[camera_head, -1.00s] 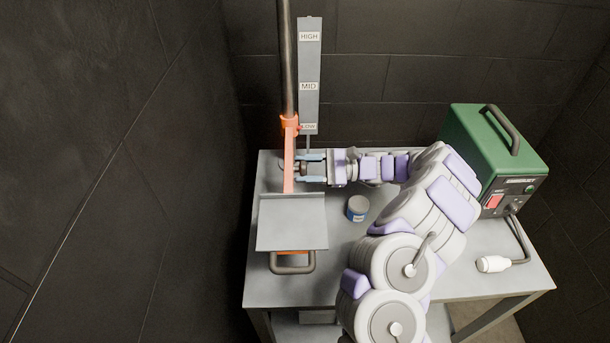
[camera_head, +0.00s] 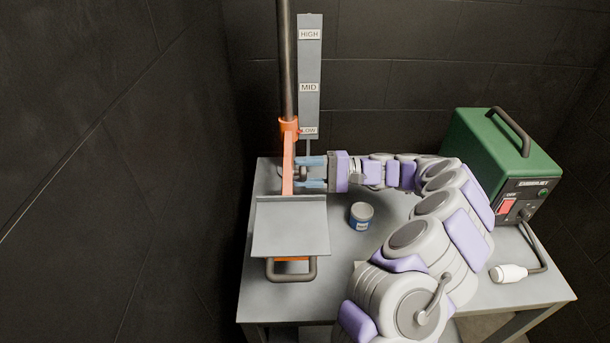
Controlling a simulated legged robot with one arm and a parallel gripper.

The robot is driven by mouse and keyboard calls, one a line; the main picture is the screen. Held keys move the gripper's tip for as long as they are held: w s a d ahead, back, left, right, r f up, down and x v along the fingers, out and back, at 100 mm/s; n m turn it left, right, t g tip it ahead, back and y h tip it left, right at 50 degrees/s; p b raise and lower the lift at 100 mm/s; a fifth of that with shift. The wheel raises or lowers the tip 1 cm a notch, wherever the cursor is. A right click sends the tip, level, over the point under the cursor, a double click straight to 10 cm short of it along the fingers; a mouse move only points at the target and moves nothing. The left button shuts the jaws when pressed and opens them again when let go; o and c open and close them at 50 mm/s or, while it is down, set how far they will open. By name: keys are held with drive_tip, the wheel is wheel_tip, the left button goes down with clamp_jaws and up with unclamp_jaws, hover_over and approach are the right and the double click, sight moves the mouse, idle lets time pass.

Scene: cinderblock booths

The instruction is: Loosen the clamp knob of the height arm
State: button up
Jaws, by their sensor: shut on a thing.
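The orange height arm (camera_head: 288,153) sits low on a dark vertical post (camera_head: 285,60). Its collar is level with the LOW label on the grey scale (camera_head: 309,65). A grey plate (camera_head: 290,229) with a dark handle (camera_head: 292,271) is at its front. My gripper (camera_head: 306,173) reaches in from the right, level with the orange arm. Its blue fingers are shut on the small dark clamp knob (camera_head: 301,173) at the arm's right side. The knob is mostly hidden by the fingers, so its turn cannot be seen.
A small blue-labelled can (camera_head: 360,215) stands on the grey table (camera_head: 400,291) below my arm. A green machine (camera_head: 495,155) with a red switch stands at right. Its cable ends in a white plug (camera_head: 508,273) near the table's right edge. Dark block walls enclose the table.

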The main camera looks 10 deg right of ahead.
drive_tip(key=shift+f, duration=0.2)
idle(0.3)
drive_tip(key=o, duration=1.1)
drive_tip(key=shift+d, duration=0.2)
drive_tip(key=shift+c, duration=0.2)
drive_tip(key=shift+r, duration=0.1)
drive_tip(key=shift+d, duration=0.1)
drive_tip(key=s+d+p, duration=0.3)
drive_tip(key=d+p, duration=0.7)
drive_tip(key=d, duration=0.7)
